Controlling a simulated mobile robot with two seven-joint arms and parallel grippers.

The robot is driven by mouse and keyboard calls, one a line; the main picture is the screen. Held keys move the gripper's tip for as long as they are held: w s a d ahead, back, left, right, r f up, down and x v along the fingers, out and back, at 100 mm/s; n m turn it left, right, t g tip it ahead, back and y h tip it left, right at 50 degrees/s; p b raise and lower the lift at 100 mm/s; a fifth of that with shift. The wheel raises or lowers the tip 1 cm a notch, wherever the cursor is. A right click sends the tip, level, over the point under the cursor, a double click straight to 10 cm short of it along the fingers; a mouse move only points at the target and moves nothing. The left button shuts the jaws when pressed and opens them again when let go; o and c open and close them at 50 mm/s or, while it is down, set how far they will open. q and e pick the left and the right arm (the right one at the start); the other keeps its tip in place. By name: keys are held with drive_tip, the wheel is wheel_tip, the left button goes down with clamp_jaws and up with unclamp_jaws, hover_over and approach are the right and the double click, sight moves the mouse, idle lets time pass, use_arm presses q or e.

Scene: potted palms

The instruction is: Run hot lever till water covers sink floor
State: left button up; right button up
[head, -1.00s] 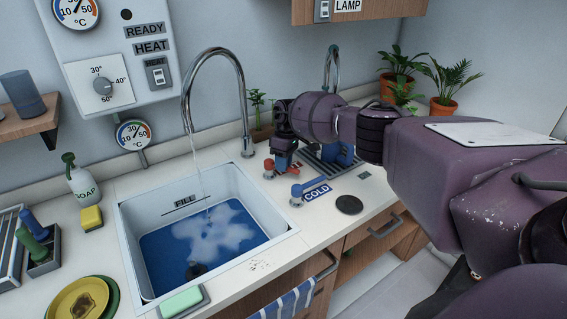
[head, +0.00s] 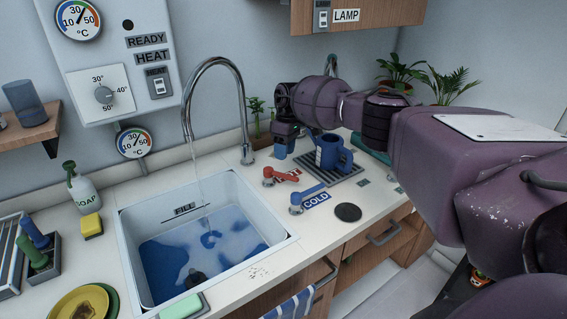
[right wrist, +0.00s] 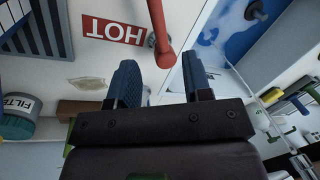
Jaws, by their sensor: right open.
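The red hot lever (head: 283,174) sits on the counter right of the sink, beside its HOT label, which reads clearly in the right wrist view (right wrist: 113,29). The blue cold lever (head: 310,193) is in front of it. A thin stream runs from the tall faucet (head: 214,62) into the white sink (head: 275,226). A pale, patchy film of water (head: 228,262) spreads over much of the blue sink floor, with darker blue patches showing. My right gripper (head: 284,143) is open and empty behind the hot lever. The red lever also shows beyond its fingers in the wrist view (right wrist: 159,35). My left gripper is out of view.
A potted sprig (head: 258,118) stands behind. Soap (head: 82,190), a yellow sponge (head: 91,226) and brushes are left of the sink. A black disc (head: 348,212) lies on the front counter.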

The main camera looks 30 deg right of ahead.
drive_tip(key=r, duration=0.3)
drive_tip(key=shift+w+d+r, duration=0.2)
drive_tip(key=shift+d+r, duration=0.1)
drive_tip(key=shift+r, duration=0.05)
idle(2.5)
idle(0.4)
